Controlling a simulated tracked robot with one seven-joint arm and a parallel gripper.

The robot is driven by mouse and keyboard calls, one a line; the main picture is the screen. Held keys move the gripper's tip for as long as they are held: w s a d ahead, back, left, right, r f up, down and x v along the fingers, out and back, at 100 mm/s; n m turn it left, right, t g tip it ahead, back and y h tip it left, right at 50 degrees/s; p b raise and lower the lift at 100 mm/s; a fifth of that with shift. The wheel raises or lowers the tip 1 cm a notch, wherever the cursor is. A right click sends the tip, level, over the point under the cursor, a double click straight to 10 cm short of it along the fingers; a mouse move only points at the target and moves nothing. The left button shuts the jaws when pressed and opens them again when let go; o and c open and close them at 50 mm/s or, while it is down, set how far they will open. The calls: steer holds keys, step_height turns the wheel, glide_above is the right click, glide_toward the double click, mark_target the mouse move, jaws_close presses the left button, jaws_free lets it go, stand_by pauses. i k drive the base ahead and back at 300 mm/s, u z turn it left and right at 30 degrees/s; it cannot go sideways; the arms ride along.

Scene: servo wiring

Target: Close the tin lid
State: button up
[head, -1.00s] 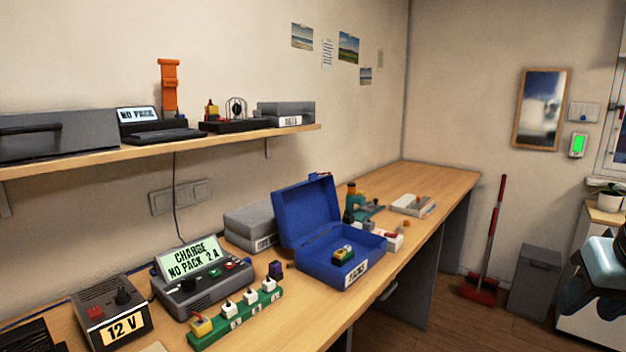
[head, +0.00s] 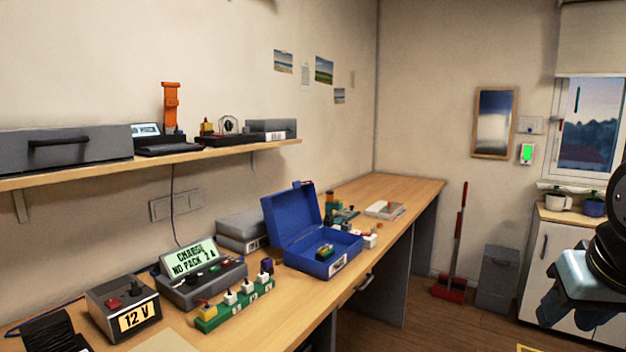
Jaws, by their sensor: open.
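A blue tin (head: 322,264) stands on the workbench with a label on its front. Its blue lid (head: 289,222) is raised and leans back toward the wall. A small yellow, green and dark part (head: 325,251) lies inside the tin. My gripper (head: 568,318) shows at the right edge of the view, over the floor and well apart from the tin. Its fingers are spread and nothing shows between them.
A grey box (head: 240,230) stands left of the tin. A charger (head: 203,277), a green connector strip (head: 235,306) and a 12 V supply (head: 124,308) are nearer. A shelf (head: 190,158) overhangs the left bench.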

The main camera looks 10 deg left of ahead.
mark_target(290, 214)
steer(key=z, duration=0.1)
steer(key=i, duration=2)
steer(key=u, duration=0.7)
steer(key=k, duration=0.7)
steer(key=u, duration=0.2)
steer(key=i, duration=0.75)
steer(key=z, duration=0.15)
